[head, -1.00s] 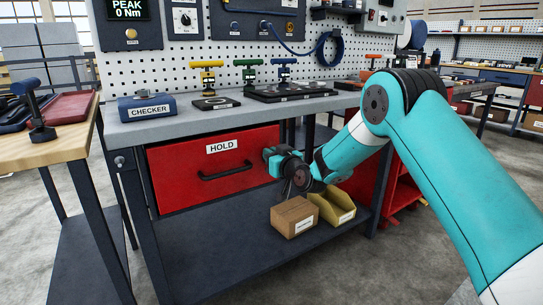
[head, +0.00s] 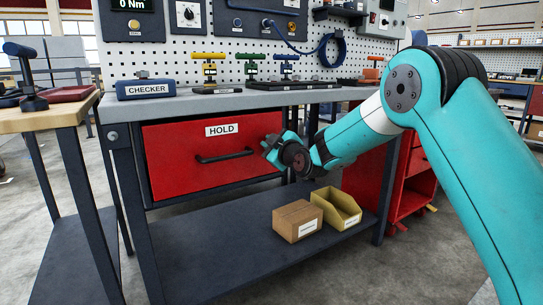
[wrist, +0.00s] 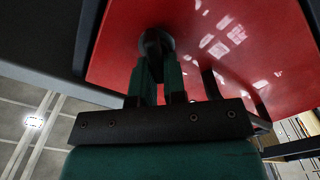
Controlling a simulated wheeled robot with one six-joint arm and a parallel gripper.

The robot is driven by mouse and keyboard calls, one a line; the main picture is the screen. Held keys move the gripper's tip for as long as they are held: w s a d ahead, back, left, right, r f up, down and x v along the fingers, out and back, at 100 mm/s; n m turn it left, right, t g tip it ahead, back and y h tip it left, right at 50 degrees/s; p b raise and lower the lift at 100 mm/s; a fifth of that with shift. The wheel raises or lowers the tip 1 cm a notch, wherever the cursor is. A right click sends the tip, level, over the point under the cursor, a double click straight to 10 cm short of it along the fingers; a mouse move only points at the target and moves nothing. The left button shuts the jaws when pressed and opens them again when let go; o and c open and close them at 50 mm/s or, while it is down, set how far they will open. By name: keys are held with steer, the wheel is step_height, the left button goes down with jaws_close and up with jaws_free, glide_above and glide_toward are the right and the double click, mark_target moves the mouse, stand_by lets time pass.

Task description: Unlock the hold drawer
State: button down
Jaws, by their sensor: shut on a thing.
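The red hold drawer (head: 180,170) is under the bench top and looks closed. It has a HOLD label (head: 222,129) and a black bar handle (head: 224,157). My gripper (head: 270,147) is at the right end of the drawer front. In the wrist view my gripper (wrist: 158,72) has its two green fingers shut on a dark round lock knob (wrist: 154,42) on the red face. The fingers hide part of the knob, so I cannot tell which way it is turned. The head view does not show the knob clearly.
The grey bench top (head: 200,103) above carries a blue CHECKER box (head: 145,89) and several T-handled tools. A cardboard box (head: 297,221) and a yellow bin (head: 338,207) stand on the lower shelf (head: 200,255). A wooden table (head: 60,116) is at the left.

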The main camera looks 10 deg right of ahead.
steer(key=n+b, duration=0.1)
steer(key=n, duration=0.1)
steer(key=n+b, duration=0.1)
steer(key=b, duration=0.1)
steer(key=f+n+b, duration=0.1)
steer(key=n+b, duration=0.1)
steer(key=shift+a+n, duration=0.25)
steer(key=shift+n, duration=0.05)
steer(key=shift+f+n+b, duration=0.1)
steer(key=shift+n+b, duration=1.4)
steer(key=shift+n, duration=0.3)
steer(key=c, duration=1.2)
jaws_free()
steer(key=shift+s, duration=0.15)
steer(key=p+v, duration=0.1)
steer(key=v, duration=1.6)
steer(key=shift+s+p, duration=0.1)
steer(key=shift+p, duration=0.3)
